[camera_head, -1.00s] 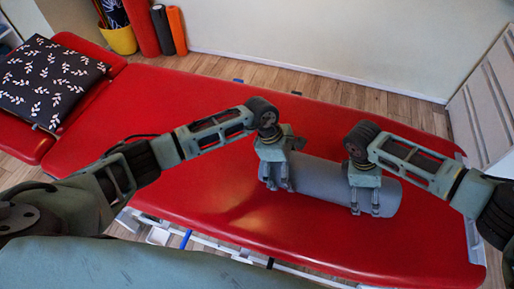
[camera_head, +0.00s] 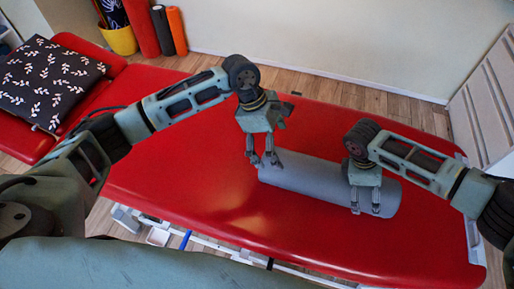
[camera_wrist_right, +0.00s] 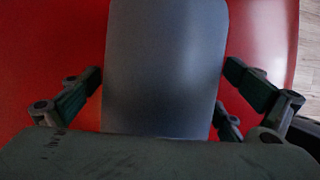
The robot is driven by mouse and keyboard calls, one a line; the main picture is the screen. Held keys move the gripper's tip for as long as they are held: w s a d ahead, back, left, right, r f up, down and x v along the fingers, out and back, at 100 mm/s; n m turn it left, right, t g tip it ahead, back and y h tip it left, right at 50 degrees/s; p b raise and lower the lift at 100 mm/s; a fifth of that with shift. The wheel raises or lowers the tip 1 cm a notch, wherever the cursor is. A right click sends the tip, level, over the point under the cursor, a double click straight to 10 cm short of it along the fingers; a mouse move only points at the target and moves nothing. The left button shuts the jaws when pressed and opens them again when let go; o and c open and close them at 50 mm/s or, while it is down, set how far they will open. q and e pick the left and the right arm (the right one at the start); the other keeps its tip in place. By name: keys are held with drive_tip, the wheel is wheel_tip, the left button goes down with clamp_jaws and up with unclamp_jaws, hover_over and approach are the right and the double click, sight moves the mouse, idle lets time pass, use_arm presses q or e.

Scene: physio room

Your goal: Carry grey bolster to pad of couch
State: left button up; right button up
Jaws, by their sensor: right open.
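The grey bolster (camera_head: 318,182) lies on its side on the red pad of the couch (camera_head: 215,185), toward the pad's right half. My right gripper (camera_head: 368,211) is at the bolster's right end, its open fingers on either side of it. In the right wrist view the bolster (camera_wrist_right: 165,70) runs between the spread fingers (camera_wrist_right: 160,95), with red pad showing on both sides. My left gripper (camera_head: 264,163) is above and beside the bolster's left end, apart from it and holding nothing. Its fingertips look parted.
A black cushion with white leaves (camera_head: 50,80) lies on the couch's raised left end. A yellow bin (camera_head: 119,39) and rolled mats (camera_head: 168,30) stand behind the couch. A white slatted unit (camera_head: 485,105) is at the right. The pad's middle left is bare.

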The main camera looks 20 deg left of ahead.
drive_tip(key=v, duration=1.1)
drive_tip(key=shift+r, duration=0.25)
